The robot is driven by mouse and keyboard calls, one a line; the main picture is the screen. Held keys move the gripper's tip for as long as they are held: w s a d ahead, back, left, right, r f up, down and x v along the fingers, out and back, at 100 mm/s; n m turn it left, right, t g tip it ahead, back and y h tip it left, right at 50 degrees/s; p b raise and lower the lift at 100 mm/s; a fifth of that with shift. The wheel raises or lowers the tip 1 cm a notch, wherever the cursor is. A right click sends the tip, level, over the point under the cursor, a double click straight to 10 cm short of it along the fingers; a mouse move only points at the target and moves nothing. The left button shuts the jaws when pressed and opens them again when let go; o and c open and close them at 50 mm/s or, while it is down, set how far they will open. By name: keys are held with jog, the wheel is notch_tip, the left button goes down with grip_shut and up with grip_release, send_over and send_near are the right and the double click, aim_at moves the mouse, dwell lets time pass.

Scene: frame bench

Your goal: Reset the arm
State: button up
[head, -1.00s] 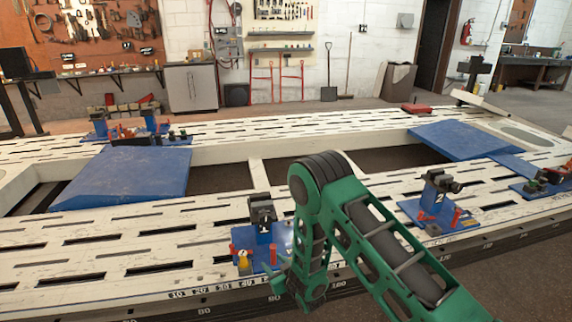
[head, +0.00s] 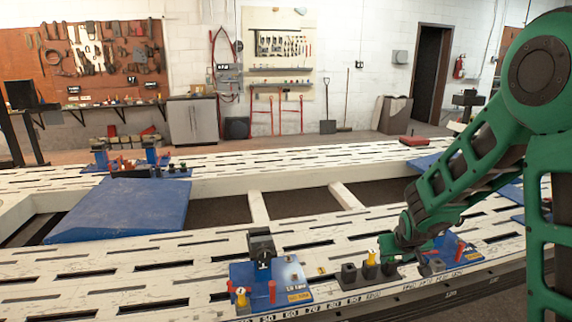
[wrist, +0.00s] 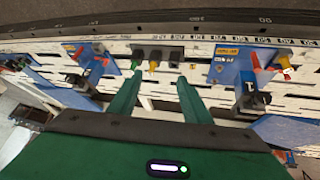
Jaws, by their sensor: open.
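My green arm comes in from the right in the head view. My gripper (head: 412,250) hangs over the front rail of the white slotted bench (head: 150,265). In the wrist view my gripper (wrist: 160,80) has its two green fingers apart, with nothing seen held between them. A black block holder (head: 350,276) with a yellow-topped piece (head: 370,257) stands just left of my gripper. The holder also shows beyond the fingertips in the wrist view (wrist: 146,50). Whether the fingers touch anything there, I cannot tell.
A blue clamp station (head: 275,280) with red and yellow pins stands left of the holder. Another blue station (head: 462,248) is partly hidden behind my arm. A blue ramp-like panel (head: 120,208) lies across the frame at left. Open gaps show between the rails.

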jog(key=s+d+r+m+g, duration=0.2)
jog(key=s+d+r, duration=0.25)
jog(key=s, duration=0.45)
jog(key=s+d+r+m+g, duration=0.1)
jog(key=s+d+r, duration=0.2)
jog(key=s+d, duration=0.35)
jog(key=s+a+r+m+g+y, duration=0.1)
jog(key=s+r, duration=0.1)
jog(key=s, duration=0.9)
jog(key=s+a+r+m+g, duration=0.1)
jog(key=s+r+m+g, duration=0.1)
jog(key=s, duration=1)
jog(key=shift+a+g+y, duration=0.25)
jog(key=shift+g+y, duration=0.05)
jog(key=shift+y, duration=0.1)
jog(key=shift+w+f, duration=0.2)
jog(key=shift+w, duration=0.35)
